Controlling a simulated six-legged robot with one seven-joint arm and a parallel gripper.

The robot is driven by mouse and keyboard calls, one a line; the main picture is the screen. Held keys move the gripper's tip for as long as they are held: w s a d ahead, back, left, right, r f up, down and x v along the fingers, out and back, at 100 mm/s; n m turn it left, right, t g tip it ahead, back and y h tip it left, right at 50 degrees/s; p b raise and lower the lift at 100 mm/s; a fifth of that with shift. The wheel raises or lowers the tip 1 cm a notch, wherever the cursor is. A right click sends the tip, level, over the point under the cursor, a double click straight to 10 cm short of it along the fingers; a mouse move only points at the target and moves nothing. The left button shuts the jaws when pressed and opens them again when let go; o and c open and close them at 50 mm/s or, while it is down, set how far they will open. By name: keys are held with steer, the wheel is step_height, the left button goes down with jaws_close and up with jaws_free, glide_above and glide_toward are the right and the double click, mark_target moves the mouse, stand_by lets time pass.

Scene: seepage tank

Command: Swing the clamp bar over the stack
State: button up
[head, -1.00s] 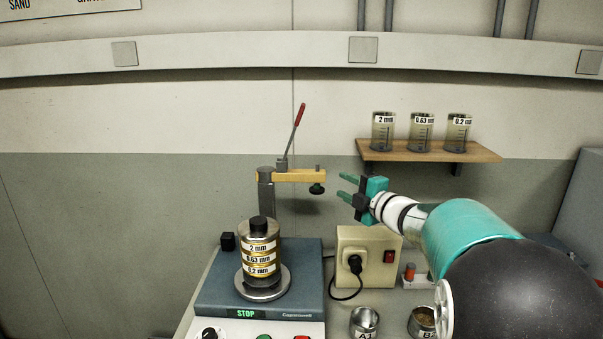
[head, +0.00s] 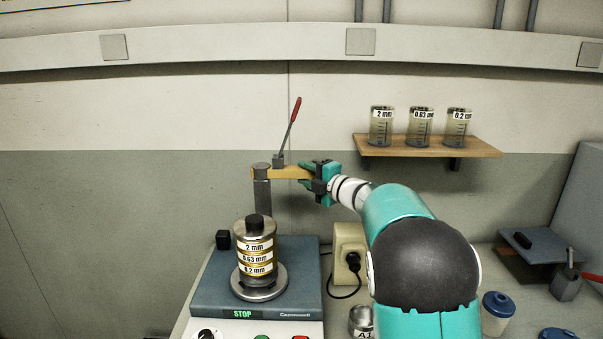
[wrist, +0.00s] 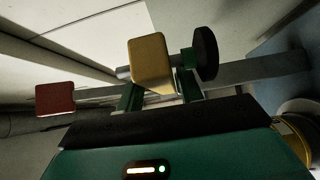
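The clamp bar (head: 287,173) is yellow and reaches right from the top of a grey post (head: 263,195). Its end shows close up in the wrist view (wrist: 152,62), with a dark round knob (wrist: 206,53) beside it. My gripper (head: 307,173) is at the bar's right end. Its green fingers (wrist: 160,85) stand apart on either side of the bar, and I cannot make out firm contact. The stack (head: 256,247), labelled 2 mm, 0.63 mm and 0.2 mm, stands upright on the shaker's round plate (head: 259,290), in front of the post. The bar points away from over it.
A red-handled lever (head: 291,125) rises from the bar near the post. The shaker base (head: 210,298) shows STOP. A beige socket box (head: 348,240) stands right of it. A wall shelf (head: 430,147) with three beakers is above right of my gripper.

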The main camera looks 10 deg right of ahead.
steer(key=shift+x, duration=1)
jaws_close()
steer(key=shift+a, duration=0.1)
